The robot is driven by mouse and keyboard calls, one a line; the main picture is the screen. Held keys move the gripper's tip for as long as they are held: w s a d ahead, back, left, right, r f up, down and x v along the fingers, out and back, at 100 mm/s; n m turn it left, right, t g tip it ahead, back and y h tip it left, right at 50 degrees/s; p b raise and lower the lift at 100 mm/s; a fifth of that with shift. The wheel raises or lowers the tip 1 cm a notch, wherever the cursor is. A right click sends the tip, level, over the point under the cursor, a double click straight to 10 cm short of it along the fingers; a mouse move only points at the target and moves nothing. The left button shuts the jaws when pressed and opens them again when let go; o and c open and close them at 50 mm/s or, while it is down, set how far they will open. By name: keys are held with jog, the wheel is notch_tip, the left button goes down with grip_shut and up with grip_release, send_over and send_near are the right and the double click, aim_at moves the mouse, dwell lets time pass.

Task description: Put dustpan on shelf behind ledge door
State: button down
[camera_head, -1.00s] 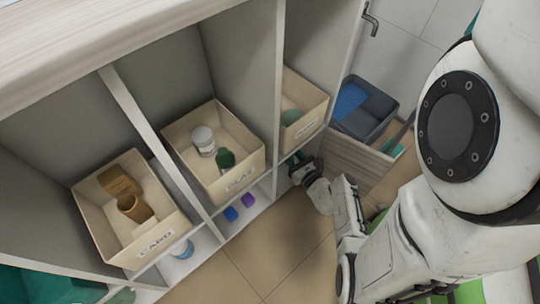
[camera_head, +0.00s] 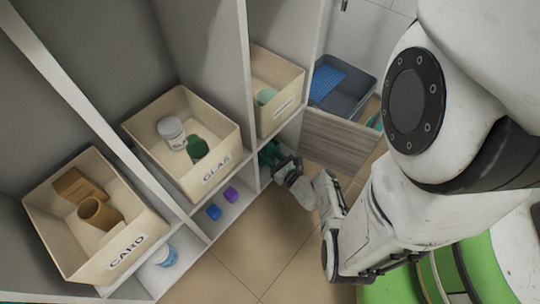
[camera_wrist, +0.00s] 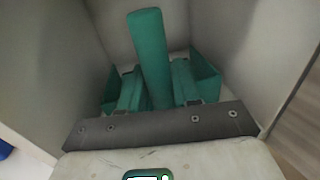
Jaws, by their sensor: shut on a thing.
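The teal-green dustpan (camera_wrist: 149,50) shows in the wrist view with its long bar standing up between my fingers and wider green parts at both sides. My gripper (camera_wrist: 156,92) is shut on it. In the head view the dustpan (camera_head: 269,150) is a small dark green shape at the low shelf opening below the right-hand bin. My gripper (camera_head: 281,163) is at the mouth of that opening. Grey compartment walls stand left and right of the dustpan in the wrist view. Whether it touches the shelf floor, I cannot tell. A wood-grain panel (camera_head: 338,140) stands right of the opening.
Cream bins marked CARD (camera_head: 62,250) and GLAS (camera_head: 180,158) and a third cream bin (camera_head: 275,92) sit in the upper compartments. Blue and purple blocks (camera_head: 231,194) lie on the low shelf. A dark crate (camera_head: 345,100) is behind the wood-grain panel. The tiled floor (camera_head: 250,255) is clear.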

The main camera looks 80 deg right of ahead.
jog(key=c, duration=0.8)
grip_release()
jog(key=shift+f, duration=0.1)
